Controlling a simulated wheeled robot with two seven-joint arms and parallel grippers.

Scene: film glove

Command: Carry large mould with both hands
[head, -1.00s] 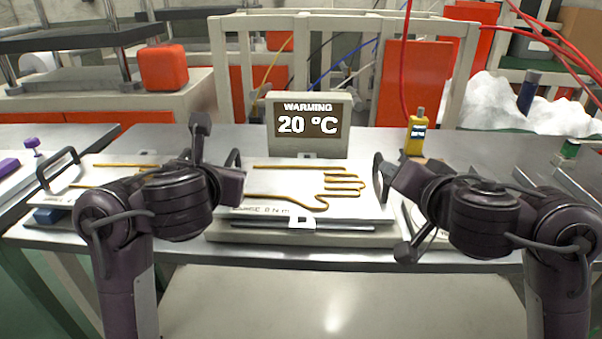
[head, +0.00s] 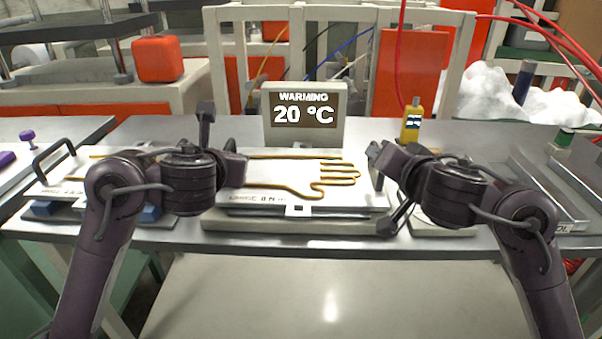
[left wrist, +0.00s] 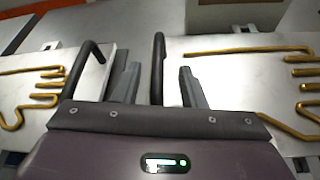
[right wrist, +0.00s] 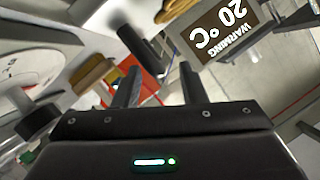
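The large mould is a flat pale plate (head: 275,175) with a golden hand outline, lying level on a thicker grey base (head: 300,224) at the middle of the table. My left gripper (head: 240,167) is at its left edge. In the left wrist view the fingers (left wrist: 158,88) are apart, with the black upright handle (left wrist: 158,62) between them. My right gripper (head: 378,157) is at the right edge, near the dark right handle (head: 377,178). In the right wrist view its fingers (right wrist: 155,85) are apart, and a black bar (right wrist: 139,48) shows ahead between them.
A display (head: 304,114) reading "WARMING 20 °C" stands behind the mould. A second mould (head: 70,176) with a black handle lies to the left. A yellow device (head: 411,122) stands behind my right gripper. Metal rails (head: 552,190) lie on the right.

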